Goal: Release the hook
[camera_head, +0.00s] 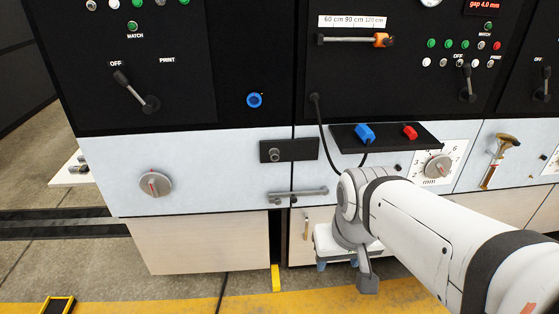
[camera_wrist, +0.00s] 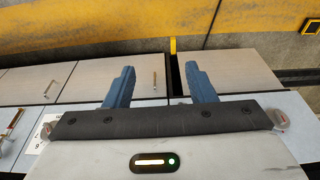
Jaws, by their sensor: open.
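A grey metal latch bar (camera_head: 297,194) spans the seam between two pale blue panels; it looks like the hook, but I cannot tell for sure. It lies about level, with a small pin near its middle. My gripper (camera_head: 338,265) hangs below and to the right of it, pointing down and partly hidden by my arm. In the wrist view my gripper (camera_wrist: 162,85) has its two blue fingers spread wide with nothing between them. It is apart from the latch bar, which I cannot make out in the wrist view.
A black block with a round knob (camera_head: 274,155) sits above the latch bar. A black shelf (camera_head: 386,144) holds blue and red clips. A brass-and-wood handle (camera_head: 497,160) is at the right. A yellow post (camera_head: 276,278) stands below by the cabinet gap.

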